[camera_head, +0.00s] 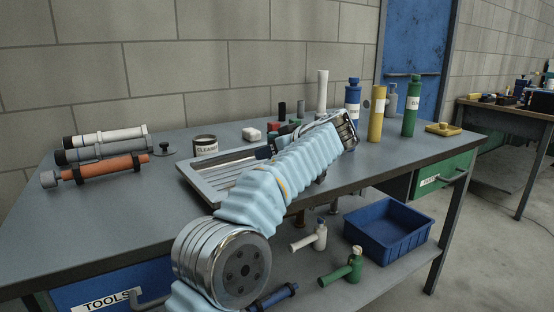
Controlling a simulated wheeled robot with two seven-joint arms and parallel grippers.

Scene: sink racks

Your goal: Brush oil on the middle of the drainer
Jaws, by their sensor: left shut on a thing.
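The drainer (207,184) is a grey metal tray with raised slats at the middle of the workbench. My left arm, in a pale blue sleeve, reaches over its right part and hides much of it. I cannot tell whether this piece touches the drainer. My right gripper is not in view.
A can (205,145) stands behind the drainer. Pipes (105,168) lie on a rack at left. Blue (352,103), yellow (376,115) and green (411,106) bottles stand at right. A blue bin (388,232) is on the lower shelf. The bench's front left is clear.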

